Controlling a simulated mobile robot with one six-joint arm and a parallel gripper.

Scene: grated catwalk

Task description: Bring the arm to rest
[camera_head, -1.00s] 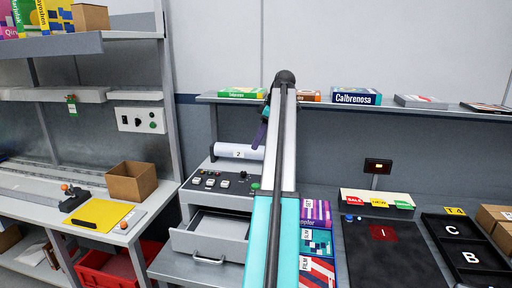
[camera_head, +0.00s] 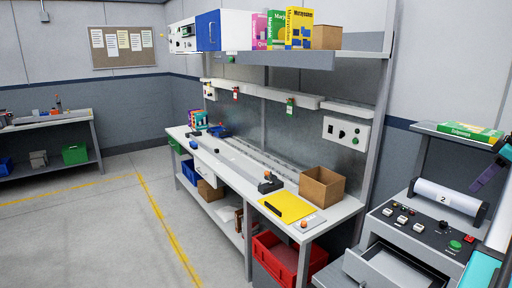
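My arm (camera_head: 489,268) shows only in part at the right edge of the head view, as a turquoise and grey link in the lower corner. A dark joint and a slim purple part of it hang above the grey machine with the drawer. No gripper fingers can be made out, so whether my gripper is open or shut is hidden. Nothing is seen held.
A workbench (camera_head: 235,172) with a yellow folder (camera_head: 287,206), a cardboard box (camera_head: 322,187) and a red bin (camera_head: 277,258) below stands in the middle. The grey machine (camera_head: 425,226) has its drawer (camera_head: 395,268) pulled out. Open floor (camera_head: 110,220) with yellow lines lies left.

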